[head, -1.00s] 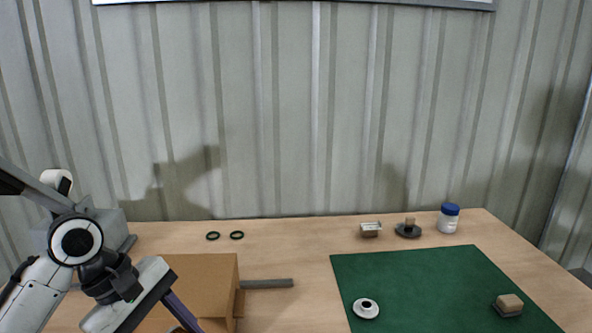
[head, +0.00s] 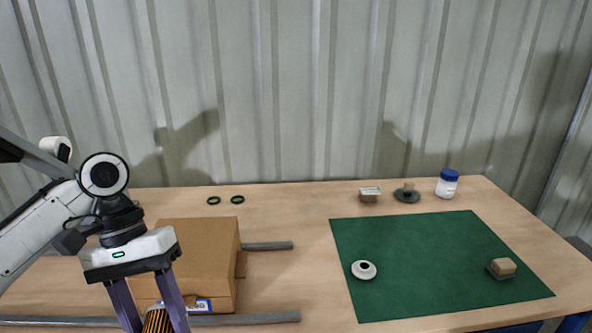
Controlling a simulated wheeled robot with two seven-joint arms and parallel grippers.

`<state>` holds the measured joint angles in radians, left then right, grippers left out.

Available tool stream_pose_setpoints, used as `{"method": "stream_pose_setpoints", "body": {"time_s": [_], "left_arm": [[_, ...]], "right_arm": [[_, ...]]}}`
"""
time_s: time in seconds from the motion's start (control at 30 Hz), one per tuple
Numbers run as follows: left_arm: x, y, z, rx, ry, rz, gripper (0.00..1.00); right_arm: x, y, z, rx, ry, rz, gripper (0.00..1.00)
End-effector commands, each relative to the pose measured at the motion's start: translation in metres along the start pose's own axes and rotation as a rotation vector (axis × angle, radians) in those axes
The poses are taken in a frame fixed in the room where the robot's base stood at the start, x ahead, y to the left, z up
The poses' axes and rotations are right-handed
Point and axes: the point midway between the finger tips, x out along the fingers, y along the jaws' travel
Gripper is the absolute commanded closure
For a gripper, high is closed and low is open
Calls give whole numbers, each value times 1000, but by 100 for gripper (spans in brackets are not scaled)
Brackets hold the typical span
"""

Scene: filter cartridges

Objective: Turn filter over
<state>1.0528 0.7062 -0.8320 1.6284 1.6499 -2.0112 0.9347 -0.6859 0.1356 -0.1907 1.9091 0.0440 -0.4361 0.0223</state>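A filter (head: 157,321) with orange-brown and dark pleats shows at the bottom left of the head view. Only its upper part is in the picture; the rest is cut off by the lower edge. My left gripper (head: 152,318) points down, with one purple finger on each side of the filter. Little gap shows between fingers and filter, but the fingertips are below the picture, so I cannot tell whether they press on it. My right gripper is not in view.
A cardboard box (head: 205,235) stands just behind my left gripper. Grey bars (head: 245,319) lie near it. A green mat (head: 430,255) holds a white ring-shaped piece (head: 363,270) and a beige block (head: 503,267). Two dark rings (head: 237,199) and a blue-lidded jar (head: 447,184) stand behind.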

Motion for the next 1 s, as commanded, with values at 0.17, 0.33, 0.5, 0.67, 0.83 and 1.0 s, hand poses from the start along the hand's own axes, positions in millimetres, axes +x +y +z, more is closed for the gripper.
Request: {"method": "stream_pose_setpoints", "body": {"time_s": [0.17,0.33,0.5,0.67,0.83,1.0], "left_arm": [[-21,6,-19,-3,3,0,76],[-34,8,-31,-2,2,0,76],[-35,8,-33,-45,1,0,76],[-35,8,-33,-271,1,0,76],[-35,8,-33,-477,1,0,76],[-35,8,-33,-493,1,0,76]], "right_arm": [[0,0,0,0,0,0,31],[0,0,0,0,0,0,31],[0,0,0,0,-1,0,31],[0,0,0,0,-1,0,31],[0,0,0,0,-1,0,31],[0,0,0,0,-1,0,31]]}}
